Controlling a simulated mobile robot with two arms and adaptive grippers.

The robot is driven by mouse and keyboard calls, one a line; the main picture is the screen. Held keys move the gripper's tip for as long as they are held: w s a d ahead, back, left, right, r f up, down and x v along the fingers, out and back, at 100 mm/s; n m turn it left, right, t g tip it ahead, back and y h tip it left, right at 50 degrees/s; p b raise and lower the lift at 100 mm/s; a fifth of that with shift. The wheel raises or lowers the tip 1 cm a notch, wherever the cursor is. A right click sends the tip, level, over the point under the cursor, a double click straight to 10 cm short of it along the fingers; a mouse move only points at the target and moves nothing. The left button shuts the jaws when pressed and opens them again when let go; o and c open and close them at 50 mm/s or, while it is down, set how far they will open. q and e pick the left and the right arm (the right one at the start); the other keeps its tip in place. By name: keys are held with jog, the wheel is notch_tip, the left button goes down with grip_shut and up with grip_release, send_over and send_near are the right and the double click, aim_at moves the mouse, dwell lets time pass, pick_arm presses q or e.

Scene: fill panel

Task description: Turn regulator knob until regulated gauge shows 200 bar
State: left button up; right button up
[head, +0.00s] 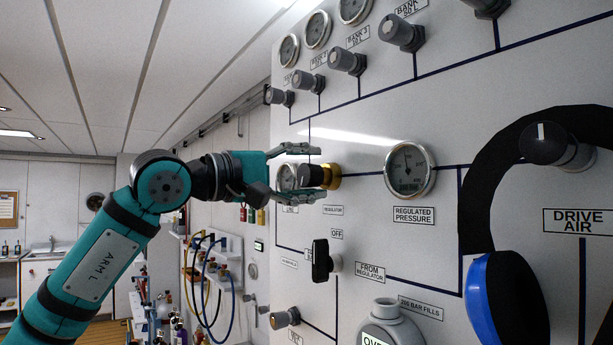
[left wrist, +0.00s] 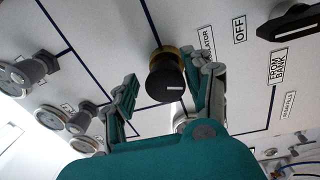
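The regulator knob (head: 318,176) is black with a gold collar and sits on the white panel. In the left wrist view the knob (left wrist: 166,84) shows a white mark on its face. My left gripper (head: 313,173) has one finger above the knob and one below. In the left wrist view the gripper (left wrist: 166,78) is open around the knob, with a clear gap on the left and the right finger close to it; contact cannot be told. The regulated pressure gauge (head: 409,169) has its needle near upright; its numbers are too small to read. My right gripper is not visible.
A black selector handle (head: 321,260) sits below the knob. Grey bank valves (head: 347,61) and gauges line the panel's top. A black arc with a blue pad (head: 493,300) stands out at the right, near the drive air knob (head: 557,145). Hoses (head: 207,280) hang at the back left.

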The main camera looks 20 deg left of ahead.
pick_arm(q)
jog(key=shift+o, duration=0.4)
jog(key=shift+f, duration=0.2)
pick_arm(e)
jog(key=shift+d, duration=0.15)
pick_arm(q)
jog(key=r+v, duration=0.1)
jog(key=v, duration=1.1)
jog(key=shift+f, duration=0.4)
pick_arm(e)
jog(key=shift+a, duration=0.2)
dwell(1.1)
